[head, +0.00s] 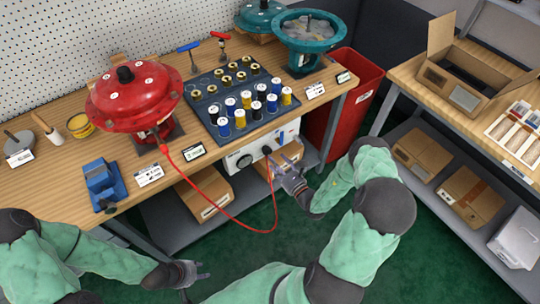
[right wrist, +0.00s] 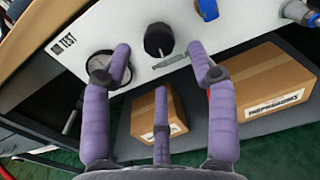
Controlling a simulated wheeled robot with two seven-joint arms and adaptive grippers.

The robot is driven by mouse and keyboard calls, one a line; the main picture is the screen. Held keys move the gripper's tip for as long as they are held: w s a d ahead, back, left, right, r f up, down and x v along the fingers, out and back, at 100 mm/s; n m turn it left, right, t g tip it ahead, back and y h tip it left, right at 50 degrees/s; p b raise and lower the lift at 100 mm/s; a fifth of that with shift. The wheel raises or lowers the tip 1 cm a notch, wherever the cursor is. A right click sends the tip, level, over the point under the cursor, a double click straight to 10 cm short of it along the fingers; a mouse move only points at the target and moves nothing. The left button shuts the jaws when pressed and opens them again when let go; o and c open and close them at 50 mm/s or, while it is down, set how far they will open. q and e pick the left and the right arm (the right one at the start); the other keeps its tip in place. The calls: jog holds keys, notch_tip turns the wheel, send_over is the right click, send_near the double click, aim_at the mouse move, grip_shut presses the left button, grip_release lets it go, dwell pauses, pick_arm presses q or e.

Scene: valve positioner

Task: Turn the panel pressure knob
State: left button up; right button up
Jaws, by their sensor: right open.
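The white test panel (head: 288,133) hangs under the front edge of the workbench. A black knob (right wrist: 158,40) stands out from its face in the right wrist view, with a round gauge (right wrist: 97,62) left of it. My right gripper (right wrist: 160,62) is open in front of the panel, fingers spread. Two fingertips lie below the knob, one to each side, and a third finger is lower down. Nothing is between them, and I see no contact with the knob. My right gripper also shows in the head view (head: 287,169). My left gripper (head: 198,277) is open and empty, low over the floor.
A red hose (head: 230,216) loops from the red actuator (head: 133,95) to the panel. A blue fitting (right wrist: 297,11) is right of the knob. Cardboard boxes (right wrist: 262,80) sit on the shelf below. A red bin (head: 350,88) stands at the bench's right end.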

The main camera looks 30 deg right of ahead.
aim_at(269, 153)
jog(key=shift+w+a+b, duration=0.2)
jog(key=shift+w+b, duration=0.45)
jog(key=shift+w, duration=2.05)
jog(key=shift+c, duration=0.3)
jog(key=c, duration=1.1)
